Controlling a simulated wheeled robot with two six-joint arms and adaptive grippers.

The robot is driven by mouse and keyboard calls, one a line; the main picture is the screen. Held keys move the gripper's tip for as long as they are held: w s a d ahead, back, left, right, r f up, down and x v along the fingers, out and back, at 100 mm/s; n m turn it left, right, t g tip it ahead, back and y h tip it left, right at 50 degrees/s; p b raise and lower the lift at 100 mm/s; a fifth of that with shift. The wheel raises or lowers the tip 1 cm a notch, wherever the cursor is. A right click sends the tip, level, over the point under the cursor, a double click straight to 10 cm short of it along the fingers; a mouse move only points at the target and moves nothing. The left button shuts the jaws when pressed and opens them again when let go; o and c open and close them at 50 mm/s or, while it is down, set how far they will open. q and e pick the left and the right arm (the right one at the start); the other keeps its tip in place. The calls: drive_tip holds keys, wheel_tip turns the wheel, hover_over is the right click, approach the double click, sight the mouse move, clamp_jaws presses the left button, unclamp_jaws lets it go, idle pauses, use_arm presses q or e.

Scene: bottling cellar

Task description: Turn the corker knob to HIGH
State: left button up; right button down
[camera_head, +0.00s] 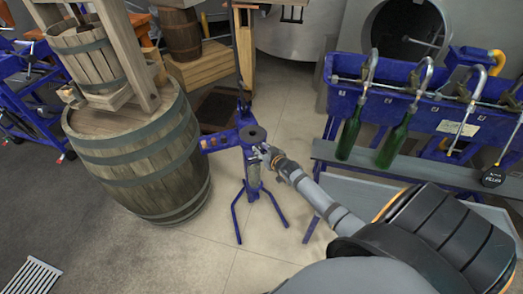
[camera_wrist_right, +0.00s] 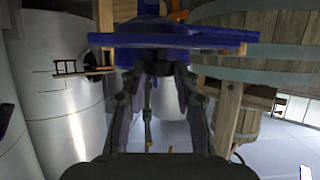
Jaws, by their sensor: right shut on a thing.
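The blue floor corker (camera_head: 250,168) stands on splayed legs in the middle of the head view, with a dark round piece at its top. My right gripper (camera_head: 265,154) reaches it from the lower right and touches its upper part. In the right wrist view, the fingers of my right gripper (camera_wrist_right: 158,72) are closed at the corker's blue frame (camera_wrist_right: 180,42). They hold the corker knob, which the fingers largely hide. Its markings and setting cannot be read. My left gripper is not in view.
A large wooden barrel (camera_head: 140,165) with a press on top stands close left of the corker. A blue bottle filler (camera_head: 400,105) with green bottles (camera_head: 348,137) stands to the right. Tiled floor is free in front of the corker.

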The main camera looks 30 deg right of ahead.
drive_tip(key=shift+a+f+b, duration=0.1)
drive_tip(key=shift+f+b, duration=0.1)
drive_tip(key=shift+b, duration=0.5)
drive_tip(key=m+g+h+b, duration=0.1)
drive_tip(key=m+h+b, duration=0.1)
drive_tip(key=b, duration=0.2)
drive_tip(key=a+m+g+h+b, duration=0.1)
drive_tip(key=m+h+b, duration=0.2)
drive_tip(key=m+g+h+b, duration=0.2)
drive_tip(key=m+h+b, duration=0.1)
drive_tip(key=b, duration=0.1)
drive_tip(key=shift+w+a+f+b, duration=0.1)
drive_tip(key=shift+w+a+b, duration=0.05)
drive_tip(key=shift+w+b, duration=0.2)
drive_tip(key=shift+w+r+m+g+h+b, duration=0.1)
drive_tip(key=shift+r+m+g+h+b, duration=0.15)
drive_tip(key=shift+m+g+h+b, duration=0.65)
drive_tip(key=c, duration=1)
unclamp_jaws()
